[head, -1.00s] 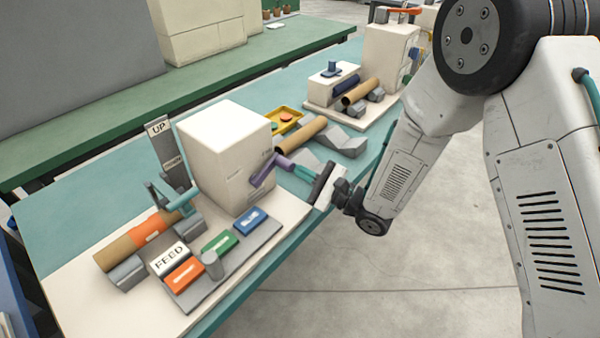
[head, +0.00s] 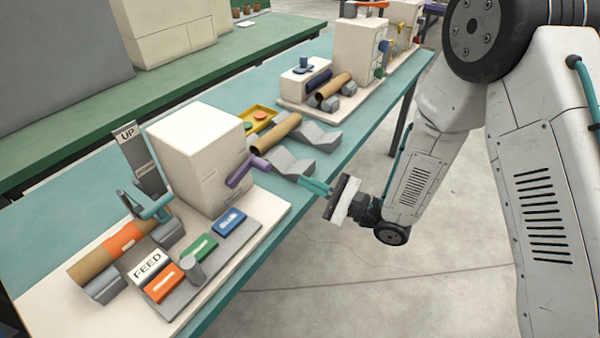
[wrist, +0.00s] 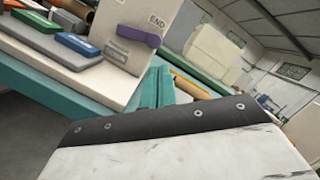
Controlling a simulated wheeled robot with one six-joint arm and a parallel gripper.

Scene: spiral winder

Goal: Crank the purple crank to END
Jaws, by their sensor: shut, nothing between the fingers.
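The purple crank (head: 247,172) is on the side face of a white box (head: 197,160) in the head view. The wrist view also shows the purple crank (wrist: 139,37), lying slantwise below a label END (wrist: 157,21). Another label (wrist: 116,54) on that face is too small to read. The crank bar is not lined up with END. My gripper (head: 306,182) has teal fingers, shut and empty, just right of the crank with a gap between them. The fingers (wrist: 152,88) also show in the wrist view, pointing toward the box.
A FEED label (head: 148,264), an orange block (head: 162,283), a green block (head: 198,248) and a blue block (head: 229,222) sit in front of the box. Cardboard tubes on grey cradles and a yellow tray (head: 262,113) stand beyond it. The floor right of the bench is clear.

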